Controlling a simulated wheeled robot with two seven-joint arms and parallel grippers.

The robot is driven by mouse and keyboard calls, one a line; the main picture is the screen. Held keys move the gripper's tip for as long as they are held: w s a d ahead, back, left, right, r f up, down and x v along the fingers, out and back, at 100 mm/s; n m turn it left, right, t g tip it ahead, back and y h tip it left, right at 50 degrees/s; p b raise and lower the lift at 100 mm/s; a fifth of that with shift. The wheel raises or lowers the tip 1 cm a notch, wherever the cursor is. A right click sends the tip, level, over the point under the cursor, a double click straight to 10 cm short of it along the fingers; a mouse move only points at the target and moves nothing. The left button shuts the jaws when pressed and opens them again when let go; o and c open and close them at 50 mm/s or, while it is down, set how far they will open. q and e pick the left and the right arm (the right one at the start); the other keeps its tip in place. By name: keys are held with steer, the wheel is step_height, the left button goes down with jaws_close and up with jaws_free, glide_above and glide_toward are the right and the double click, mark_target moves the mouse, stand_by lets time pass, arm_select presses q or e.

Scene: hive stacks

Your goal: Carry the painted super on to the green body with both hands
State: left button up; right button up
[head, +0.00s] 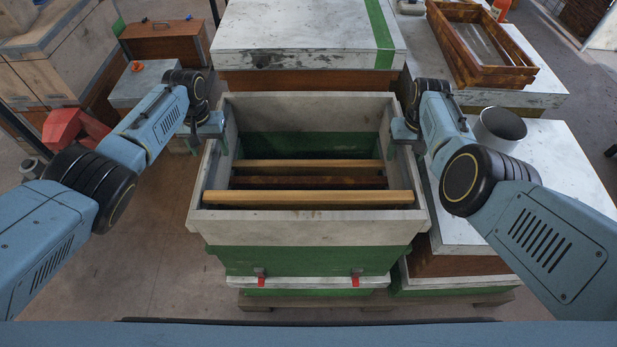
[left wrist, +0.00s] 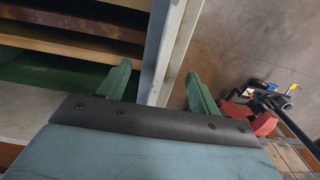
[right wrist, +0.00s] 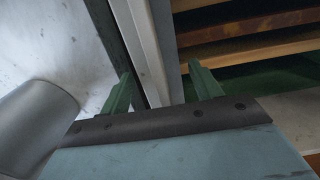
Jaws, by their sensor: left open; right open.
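The painted super (head: 308,228), a pale grey-white open box, sits over the green body (head: 308,261). I cannot tell whether it is seated flush all round. Several wooden frame bars (head: 310,197) lie across inside it. My left gripper (head: 210,138) is open at the super's left wall; in the left wrist view its fingers (left wrist: 157,82) stand on either side of that wall (left wrist: 172,45). My right gripper (head: 404,140) is open at the right wall; in the right wrist view its fingers (right wrist: 161,84) straddle that wall (right wrist: 146,45). Neither grips the wall.
A white-lidded hive with a green stripe (head: 305,35) stands close behind. At the right are a metal cylinder (head: 499,130) on a white lid (head: 560,165) and a brown wooden tray (head: 480,50). A red object (head: 75,128) and a grey-lidded box (head: 140,82) are at the left.

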arm_select(q)
step_height(320, 180, up, 10)
steer(key=shift+f, duration=0.1)
arm_select(e)
step_height(320, 180, up, 12)
stand_by(0.7)
stand_by(0.5)
